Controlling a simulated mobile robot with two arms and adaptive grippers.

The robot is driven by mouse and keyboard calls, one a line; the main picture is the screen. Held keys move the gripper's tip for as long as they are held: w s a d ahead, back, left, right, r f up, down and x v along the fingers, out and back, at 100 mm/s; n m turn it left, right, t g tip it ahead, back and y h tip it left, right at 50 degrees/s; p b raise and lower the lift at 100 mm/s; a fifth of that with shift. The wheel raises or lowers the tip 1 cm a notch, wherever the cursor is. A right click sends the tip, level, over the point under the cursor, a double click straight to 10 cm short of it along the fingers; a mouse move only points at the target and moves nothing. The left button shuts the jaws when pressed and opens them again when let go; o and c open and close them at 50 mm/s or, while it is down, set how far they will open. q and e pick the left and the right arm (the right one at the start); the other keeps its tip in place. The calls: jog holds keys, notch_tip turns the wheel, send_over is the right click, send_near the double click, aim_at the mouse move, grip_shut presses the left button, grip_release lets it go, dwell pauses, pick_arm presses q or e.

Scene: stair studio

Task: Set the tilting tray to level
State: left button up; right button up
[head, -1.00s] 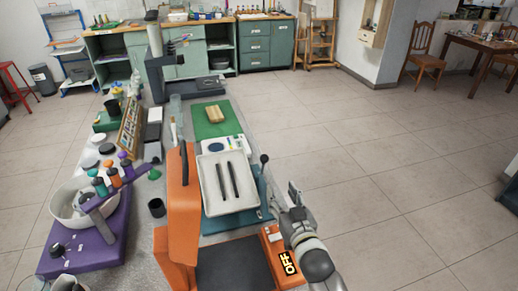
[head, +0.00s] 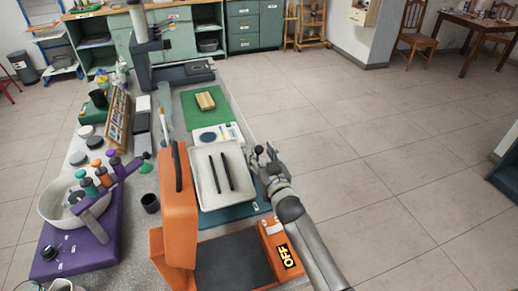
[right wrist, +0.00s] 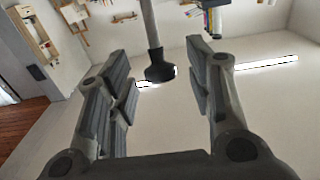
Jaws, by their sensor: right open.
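The tilting tray (head: 203,168) is a shallow white tray with two dark bars lying in it, above a teal base (head: 241,213). Its exact tilt is hard to judge from this angle. A lever with a dark knob (head: 259,150) stands at the tray's right side. My right gripper (head: 268,156) is open at the knob, just to its right in the head view. In the right wrist view the knob (right wrist: 160,72) shows between the spread fingers, apart from both.
An orange machine (head: 180,215) with an OFF label stands in front of the tray. A green board (head: 222,115) with a wooden block lies behind it. A purple stand (head: 85,245) with a white bowl is at left. Open floor lies to the right.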

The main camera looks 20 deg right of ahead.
jog(key=shift+w, duration=0.95)
jog(key=c, duration=1)
pick_arm(q)
jog(key=shift+r, duration=0.1)
pick_arm(e)
grip_shut()
